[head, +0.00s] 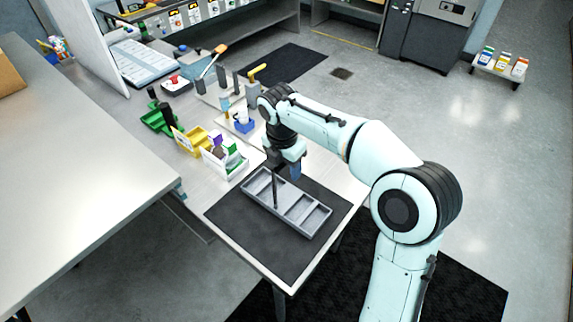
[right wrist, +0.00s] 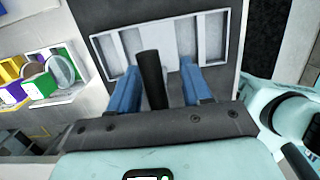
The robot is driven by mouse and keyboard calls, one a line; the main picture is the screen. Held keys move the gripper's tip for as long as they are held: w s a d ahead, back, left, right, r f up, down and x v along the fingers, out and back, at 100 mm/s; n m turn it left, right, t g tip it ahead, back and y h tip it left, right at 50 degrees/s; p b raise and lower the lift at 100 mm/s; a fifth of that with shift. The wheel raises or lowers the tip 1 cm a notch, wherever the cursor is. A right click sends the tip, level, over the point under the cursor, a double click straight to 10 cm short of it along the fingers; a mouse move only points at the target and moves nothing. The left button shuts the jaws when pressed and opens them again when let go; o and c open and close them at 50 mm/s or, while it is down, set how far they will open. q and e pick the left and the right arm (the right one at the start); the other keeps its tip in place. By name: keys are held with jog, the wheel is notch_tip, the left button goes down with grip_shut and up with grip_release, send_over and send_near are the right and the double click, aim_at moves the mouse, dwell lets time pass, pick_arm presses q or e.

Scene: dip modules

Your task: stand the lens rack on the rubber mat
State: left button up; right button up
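The lens rack appears to be the grey compartmented tray (head: 318,222) lying on the black rubber mat (head: 262,248) at the table's near end. A dark upright post (head: 275,192) rises from its middle. My right gripper (head: 290,170) is above the rack's far side, fingers pointing down. In the right wrist view, its blue fingers (right wrist: 162,88) are spread, one on each side of the post (right wrist: 150,72), with a clear gap to the right finger; I cannot tell whether the left finger touches it. The rack (right wrist: 112,50) lies beyond the fingertips. My left gripper is not in view.
A white bin of coloured boxes (head: 232,167), a yellow bin (head: 190,140) and a green tray (head: 157,120) stand on the table left of the mat. A blue block (head: 243,123) stands farther back. A large bare table (head: 70,170) is at left.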

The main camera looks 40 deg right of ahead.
jog(key=shift+r, duration=0.1)
jog(key=r+p, duration=0.1)
jog(key=r, duration=0.2)
jog(key=a+r, duration=0.1)
jog(key=r, duration=0.3)
jog(key=r+p, duration=0.1)
jog(key=r, duration=0.3)
jog(key=shift+a+r+p, duration=0.15)
jog(key=shift+p, duration=0.15)
jog(key=shift+s+r, duration=0.1)
jog(key=shift+r, duration=0.25)
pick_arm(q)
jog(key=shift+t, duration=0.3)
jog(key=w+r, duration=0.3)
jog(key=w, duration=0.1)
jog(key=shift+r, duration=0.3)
pick_arm(e)
jog(key=shift+s, duration=0.1)
